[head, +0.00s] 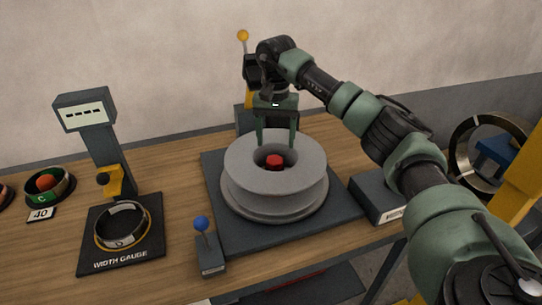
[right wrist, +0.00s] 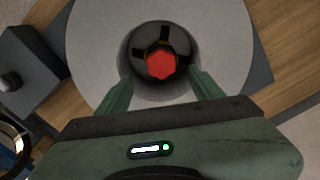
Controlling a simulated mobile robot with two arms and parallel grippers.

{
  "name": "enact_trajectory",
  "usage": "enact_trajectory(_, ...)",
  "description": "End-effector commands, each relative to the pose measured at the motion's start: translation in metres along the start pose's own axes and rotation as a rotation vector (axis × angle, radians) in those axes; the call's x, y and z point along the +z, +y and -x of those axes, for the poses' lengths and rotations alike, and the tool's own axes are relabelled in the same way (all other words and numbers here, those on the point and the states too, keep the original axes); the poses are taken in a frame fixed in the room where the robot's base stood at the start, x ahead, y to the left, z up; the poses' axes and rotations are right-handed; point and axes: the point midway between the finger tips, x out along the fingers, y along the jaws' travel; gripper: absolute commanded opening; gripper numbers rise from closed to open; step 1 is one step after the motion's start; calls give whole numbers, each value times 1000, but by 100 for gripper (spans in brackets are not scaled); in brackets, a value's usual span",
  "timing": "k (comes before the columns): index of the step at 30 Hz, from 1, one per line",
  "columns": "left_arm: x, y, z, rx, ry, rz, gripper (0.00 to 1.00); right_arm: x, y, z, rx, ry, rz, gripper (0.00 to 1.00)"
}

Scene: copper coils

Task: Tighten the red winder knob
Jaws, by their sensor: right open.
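The red winder knob (head: 275,161) sits down in the centre hole of the grey winder spool (head: 310,164). In the right wrist view the knob (right wrist: 161,66) shows as a red faceted top on a dark hub with several dark arms. My right gripper (head: 275,146) points down above the spool, its two green fingers apart. In the right wrist view the fingers (right wrist: 160,84) are on either side of the hole's near part, with nothing between them gripped. The knob appears a little beyond the fingertips. My left gripper is not in view.
The spool stands on a dark base plate (head: 228,222). A blue-knobbed lever (head: 201,224) stands front left and a yellow-knobbed lever (head: 243,36) behind. A width gauge (head: 107,150) with a ring on its plate is at left. A dark box (head: 376,196) is at right.

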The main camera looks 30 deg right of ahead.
Motion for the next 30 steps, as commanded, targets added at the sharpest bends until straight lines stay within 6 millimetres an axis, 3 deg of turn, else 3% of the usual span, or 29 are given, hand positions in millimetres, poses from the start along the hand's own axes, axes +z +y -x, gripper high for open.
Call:
enact_trajectory(3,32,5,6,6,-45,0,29,2,0,-21,2,-5,1,67)
enact_trajectory(7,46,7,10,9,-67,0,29,1,-1,-40,0,-3,1,67)
enact_trajectory(11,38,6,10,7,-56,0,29,1,-2,-54,-3,-3,1,67)
enact_trajectory(17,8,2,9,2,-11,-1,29,1,-2,-62,-4,-1,1,67)
enact_trajectory(22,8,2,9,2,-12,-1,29,1,-2,-62,-4,-1,1,67)
enact_trajectory(28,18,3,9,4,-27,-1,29,1,-2,-62,-4,-1,1,11)
enact_trajectory(29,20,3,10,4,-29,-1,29,1,-2,-62,-4,-1,1,4)
enact_trajectory(30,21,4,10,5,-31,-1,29,1,-2,-62,-4,-1,1,4)
